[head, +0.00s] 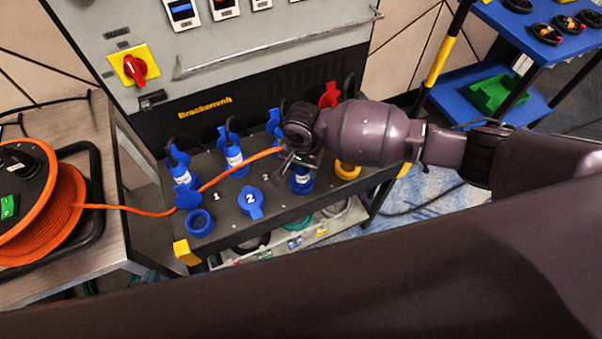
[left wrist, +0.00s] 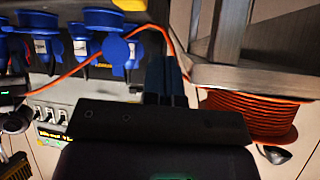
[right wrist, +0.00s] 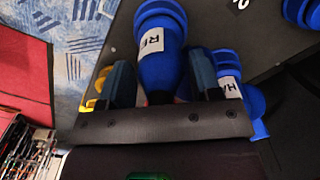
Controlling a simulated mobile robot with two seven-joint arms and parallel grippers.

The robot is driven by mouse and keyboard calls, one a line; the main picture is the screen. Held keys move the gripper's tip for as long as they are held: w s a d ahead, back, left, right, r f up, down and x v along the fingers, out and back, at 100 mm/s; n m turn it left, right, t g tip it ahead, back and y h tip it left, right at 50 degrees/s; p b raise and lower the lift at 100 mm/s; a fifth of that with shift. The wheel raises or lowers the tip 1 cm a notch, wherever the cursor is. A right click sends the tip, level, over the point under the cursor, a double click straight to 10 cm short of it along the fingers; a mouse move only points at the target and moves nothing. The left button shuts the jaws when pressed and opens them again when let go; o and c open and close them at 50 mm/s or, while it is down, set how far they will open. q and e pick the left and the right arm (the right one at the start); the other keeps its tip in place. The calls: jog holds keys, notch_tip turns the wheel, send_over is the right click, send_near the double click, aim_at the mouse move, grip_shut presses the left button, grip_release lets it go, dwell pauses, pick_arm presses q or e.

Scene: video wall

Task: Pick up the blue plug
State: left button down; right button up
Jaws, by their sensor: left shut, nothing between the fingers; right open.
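The blue plug with a white label (right wrist: 158,48) lies between the spread fingers of my right gripper (right wrist: 162,82) in the right wrist view. I cannot tell whether either finger touches it. In the head view the right gripper (head: 296,163) is over the front row of the black panel, just above this blue plug (head: 302,182), and partly hides it. My left gripper (left wrist: 166,80) is shut and empty in the left wrist view, with the orange cable (left wrist: 85,62) and blue sockets beyond it. I cannot make out the left gripper in the head view.
An orange cable reel (head: 62,215) stands on the left table. A blue shelf cart (head: 480,100) is at the right.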

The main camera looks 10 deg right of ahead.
jog(key=shift+f, duration=0.55)
jog(key=c, duration=0.8)
jog(key=shift+r, duration=0.1)
